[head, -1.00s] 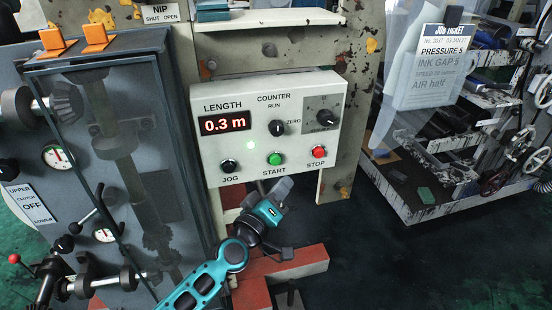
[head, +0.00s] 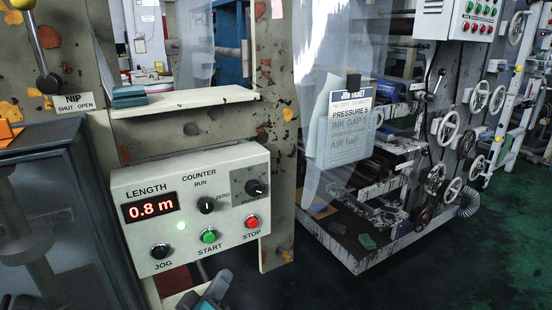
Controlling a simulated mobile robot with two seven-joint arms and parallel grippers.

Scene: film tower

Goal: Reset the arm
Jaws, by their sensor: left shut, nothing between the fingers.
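My left gripper (head: 214,290) shows at the bottom edge of the head view, just below the control panel (head: 190,207). Its fingers are together with nothing between them, apart from the panel. Most of my left arm is out of view below. My right gripper is not in view.
A grey cabinet (head: 60,210) stands at the left. A job ticket (head: 350,125) hangs to the right, before a machine with several handwheels (head: 448,128). Dark floor lies open at lower right.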

